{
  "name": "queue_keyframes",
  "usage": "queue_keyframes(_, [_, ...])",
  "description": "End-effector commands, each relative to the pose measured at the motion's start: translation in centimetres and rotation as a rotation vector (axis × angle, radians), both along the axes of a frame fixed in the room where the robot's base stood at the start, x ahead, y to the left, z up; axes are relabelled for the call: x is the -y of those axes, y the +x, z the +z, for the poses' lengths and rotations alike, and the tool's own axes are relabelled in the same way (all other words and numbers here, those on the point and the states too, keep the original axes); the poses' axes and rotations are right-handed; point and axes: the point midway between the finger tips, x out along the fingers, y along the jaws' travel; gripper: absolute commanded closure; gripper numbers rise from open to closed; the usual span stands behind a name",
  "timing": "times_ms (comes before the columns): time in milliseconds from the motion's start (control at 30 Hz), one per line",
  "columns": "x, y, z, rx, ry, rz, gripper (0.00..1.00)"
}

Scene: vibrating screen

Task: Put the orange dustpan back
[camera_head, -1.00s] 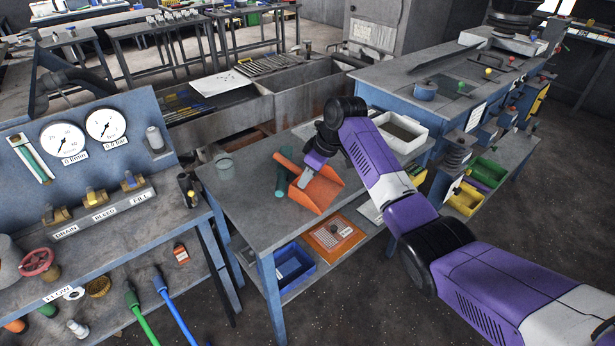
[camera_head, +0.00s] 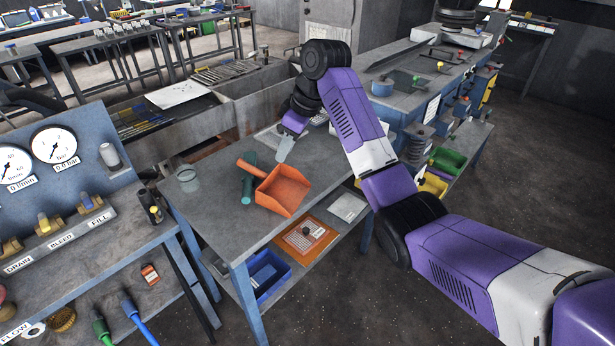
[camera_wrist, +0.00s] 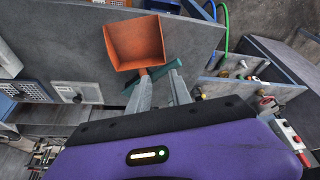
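The orange dustpan (camera_head: 284,190) rests on the grey top of the blue-legged table (camera_head: 215,222), its handle pointing to the upper left. In the wrist view the dustpan's pan (camera_wrist: 136,42) lies beyond my fingertips.
A grey cup (camera_head: 187,179) stands at the table's left corner. The lower shelf holds a blue bin (camera_head: 268,275) and an orange panel (camera_head: 306,238). A gauge bench (camera_head: 60,180) stands left, and a blue workbench (camera_head: 395,95) behind right. The floor at right is clear.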

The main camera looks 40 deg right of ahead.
Motion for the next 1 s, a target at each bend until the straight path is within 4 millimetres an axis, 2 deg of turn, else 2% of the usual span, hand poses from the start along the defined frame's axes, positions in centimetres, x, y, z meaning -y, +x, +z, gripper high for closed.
queue_keyframes(200, [0.0,-0.1,0.0,0.000,0.002,-0.001,0.75])
queue_keyframes(267, [-0.4,0.0,-0.6,0.006,0.006,-0.003,0.75])
queue_keyframes(333, [-1.4,0.2,-2.1,0.021,0.018,-0.011,0.75])
queue_keyframes(467, [-4.8,0.3,-7.0,0.078,0.059,-0.046,0.75])
queue_keyframes(500, [-6.2,0.2,-8.7,0.100,0.073,-0.063,0.75])
queue_keyframes(667, [-11.1,-1.2,-14.8,0.191,0.128,-0.137,0.75])
queue_keyframes(800, [-14.7,-3.6,-18.9,0.262,0.165,-0.206,0.75])
queue_keyframes(1000, [-18.5,-8.3,-22.9,0.345,0.199,-0.294,0.75])
